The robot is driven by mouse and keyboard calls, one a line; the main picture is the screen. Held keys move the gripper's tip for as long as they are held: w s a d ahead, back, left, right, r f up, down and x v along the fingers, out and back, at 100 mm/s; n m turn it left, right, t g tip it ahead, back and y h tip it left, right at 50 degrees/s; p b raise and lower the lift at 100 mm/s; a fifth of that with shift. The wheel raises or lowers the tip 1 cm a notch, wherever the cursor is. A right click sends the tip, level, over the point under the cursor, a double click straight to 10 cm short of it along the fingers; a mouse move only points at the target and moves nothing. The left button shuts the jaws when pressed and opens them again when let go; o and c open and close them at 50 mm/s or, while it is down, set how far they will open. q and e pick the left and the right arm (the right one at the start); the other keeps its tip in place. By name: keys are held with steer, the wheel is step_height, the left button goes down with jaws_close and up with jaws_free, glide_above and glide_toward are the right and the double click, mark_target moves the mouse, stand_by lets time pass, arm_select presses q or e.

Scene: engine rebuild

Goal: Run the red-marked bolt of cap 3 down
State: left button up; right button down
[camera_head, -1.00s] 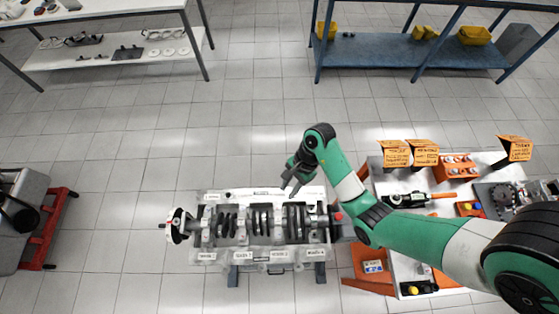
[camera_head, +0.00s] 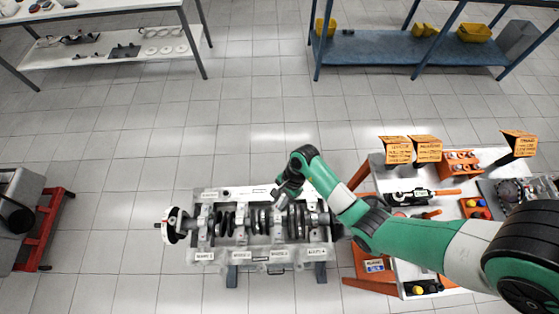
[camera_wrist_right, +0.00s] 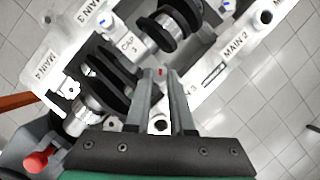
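The bolt under the mark is too small to make out clearly. My right gripper (camera_wrist_right: 161,80) points down at the mark, its two grey fingers apart with pale metal showing between them. I cannot tell whether they touch the bolt. In the head view my right gripper (camera_head: 281,202) is over the engine block (camera_head: 220,266). My left gripper is out of view.
A white table (camera_head: 400,268) with tools, orange trays and orange signs stands at the right, beneath my right arm. The white flange end (camera_head: 171,225) of the crankshaft sticks out at the block's left. A red-framed stand (camera_head: 40,240) is far left. The floor behind the block is clear.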

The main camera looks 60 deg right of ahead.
stand_by(0.3)
steer(key=shift+s+r+m+p, duration=0.1)
steer(key=shift+r+m+p, duration=0.15)
steer(key=shift+m+p, duration=0.45)
steer(key=m+t+p, duration=0.1)
steer(key=m+p, duration=0.1)
steer(key=p, duration=0.1)
steer(key=m+p, duration=0.1)
steer(key=p, duration=0.2)
steer(key=shift+s+a+r+m+t+h, duration=0.1)
steer(key=shift+s+a+m+t+h, duration=0.05)
steer(key=shift+m+t+h, duration=0.25)
steer(key=shift+a+f+m+t+h+p, duration=0.15)
steer(key=shift+m+t+h+p, duration=0.25)
steer(key=shift+m+p, duration=0.95)
steer(key=shift+f, duration=0.1)
steer(key=c, duration=1.1)
jaws_free()
steer(key=shift+o, duration=0.2)
